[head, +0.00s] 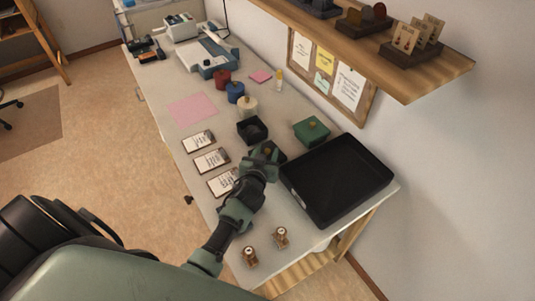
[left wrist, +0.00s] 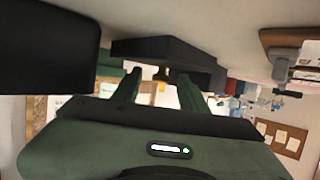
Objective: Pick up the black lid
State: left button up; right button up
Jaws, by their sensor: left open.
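The black lid (head: 279,154) lies on the table, partly hidden behind my left gripper (head: 264,153) in the head view. In the left wrist view, which is upside down, the lid (left wrist: 150,48) is a dark slab with a small gold knob (left wrist: 160,73). My left gripper (left wrist: 160,82) is open, and its two fingers show on either side of the knob with gaps. I cannot tell whether they touch it. An open black box (head: 252,131) stands just beyond the lid. My right gripper is not in view.
A large black tray (head: 360,203) lies right of the lid, and a green lidded box (head: 312,130) stands behind. Several cards, one (head: 211,160), lie on the left. Two small brass-coloured items, one (head: 281,237), stand at the near end. A wooden shelf (head: 420,85) overhangs the back.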

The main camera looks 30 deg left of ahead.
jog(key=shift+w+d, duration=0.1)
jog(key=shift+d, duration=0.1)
pick_arm(q)
grip_shut()
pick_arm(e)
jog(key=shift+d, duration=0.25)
